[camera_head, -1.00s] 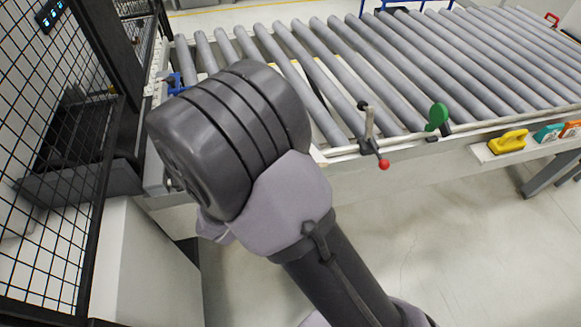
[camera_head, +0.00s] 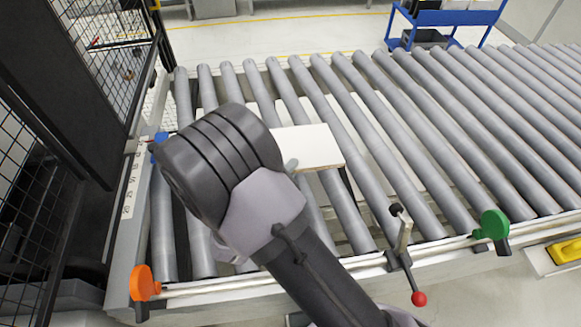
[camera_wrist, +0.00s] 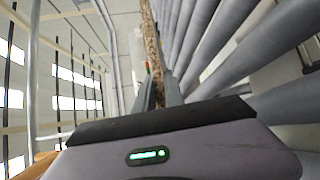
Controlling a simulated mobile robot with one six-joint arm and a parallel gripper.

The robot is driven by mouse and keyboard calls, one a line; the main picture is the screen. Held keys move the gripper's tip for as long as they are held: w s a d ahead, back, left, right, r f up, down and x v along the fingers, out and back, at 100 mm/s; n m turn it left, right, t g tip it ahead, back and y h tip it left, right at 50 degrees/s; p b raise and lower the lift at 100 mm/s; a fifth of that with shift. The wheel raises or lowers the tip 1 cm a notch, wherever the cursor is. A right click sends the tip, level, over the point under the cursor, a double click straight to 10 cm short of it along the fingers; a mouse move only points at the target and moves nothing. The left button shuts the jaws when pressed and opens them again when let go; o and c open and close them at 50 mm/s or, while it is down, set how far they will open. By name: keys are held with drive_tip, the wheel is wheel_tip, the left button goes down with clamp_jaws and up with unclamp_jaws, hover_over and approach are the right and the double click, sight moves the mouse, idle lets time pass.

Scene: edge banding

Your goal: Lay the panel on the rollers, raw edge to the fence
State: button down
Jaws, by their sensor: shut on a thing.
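The panel (camera_head: 312,148) is a flat board with a white face, seen above the rollers (camera_head: 164,235) in the head view, partly behind my arm. In the wrist view a speckled brown raw edge of the panel (camera_wrist: 150,40) runs up from between my fingers. My gripper (camera_wrist: 158,94) is shut on the panel. In the head view my wrist hides most of the gripper. I cannot tell whether the panel touches the rollers. I cannot tell for sure which rail is the fence; a pale rail (camera_head: 340,266) runs along the near side.
A clamp with a red ball (camera_head: 419,298), a green knob (camera_head: 494,224) and an orange knob (camera_head: 143,282) stand along the near rail. A rail with scale marks (camera_head: 130,190) and black mesh guarding (camera_head: 105,40) are at left. Rollers to the right are clear.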

wheel_tip(320, 180, down, 12)
drive_tip(key=b, duration=0.8)
drive_tip(key=shift+s+f+b, duration=0.15)
drive_tip(key=shift+f+b, duration=0.05)
drive_tip(key=shift+b, duration=0.1)
drive_tip(key=c, duration=1.3)
unclamp_jaws()
drive_tip(key=shift+c, duration=0.2)
drive_tip(key=shift+o, duration=0.4)
drive_tip(key=o, duration=0.9)
drive_tip(key=shift+c, duration=0.2)
